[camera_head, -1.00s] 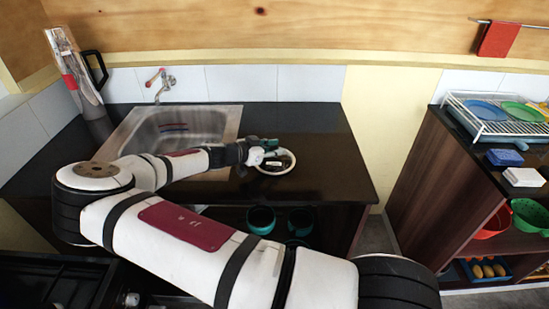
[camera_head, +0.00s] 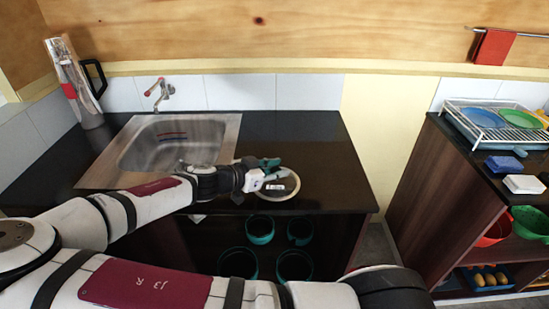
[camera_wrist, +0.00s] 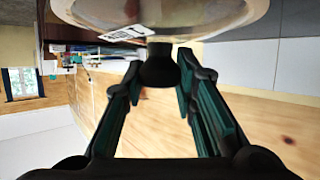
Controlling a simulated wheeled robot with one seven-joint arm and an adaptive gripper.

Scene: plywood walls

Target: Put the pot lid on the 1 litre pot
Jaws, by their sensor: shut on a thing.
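The pot lid (camera_head: 292,187) is a round glass disc with a pale rim, over the right part of the black worktop in the head view. My gripper (camera_head: 266,172) is at its upper left side. In the wrist view the lid (camera_wrist: 215,12) fills the top edge, with a white label on it. Its dark knob (camera_wrist: 160,68) sits between the two fingers of my gripper (camera_wrist: 160,60), which is shut on it. I cannot tell if the lid touches the worktop. Several green pot-like vessels (camera_head: 260,230) stand in the open shelf below; I cannot tell which is the 1 litre pot.
A steel sink (camera_head: 228,135) with a tap (camera_head: 160,92) is left of the lid. A tall flask (camera_head: 75,85) stands in the back left corner. A second cabinet at right holds a dish rack (camera_head: 500,125), sponges and bowls. The worktop behind the lid (camera_head: 300,135) is clear.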

